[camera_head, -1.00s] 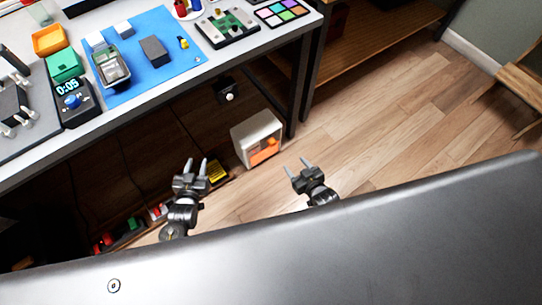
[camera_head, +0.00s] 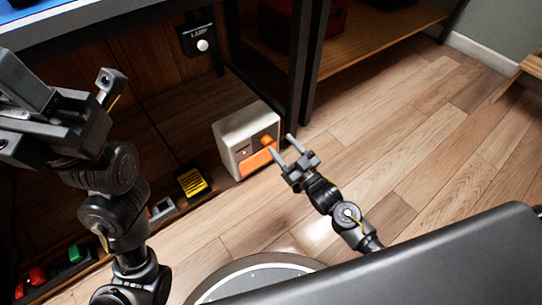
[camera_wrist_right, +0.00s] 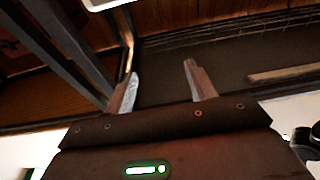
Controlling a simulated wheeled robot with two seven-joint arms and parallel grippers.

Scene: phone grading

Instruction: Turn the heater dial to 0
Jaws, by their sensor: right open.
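The heater (camera_head: 232,140) is a small white box on the floor under the desk, by a dark desk leg. Its front has an orange round dial (camera_head: 266,141) near the top and an orange panel (camera_head: 254,162) below. I cannot read the dial's setting. My right gripper (camera_head: 281,146) is open and empty, just right of the heater's front with its fingertips close to the dial; contact cannot be told. In the right wrist view its two fingers (camera_wrist_right: 160,74) stand apart, and the dial is not visible. My left gripper (camera_head: 62,88) is open and empty, far left.
A black lamp switch box (camera_head: 197,40) with a white button hangs under the desk (camera_head: 110,20). The wooden floor (camera_head: 400,130) at right is clear.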

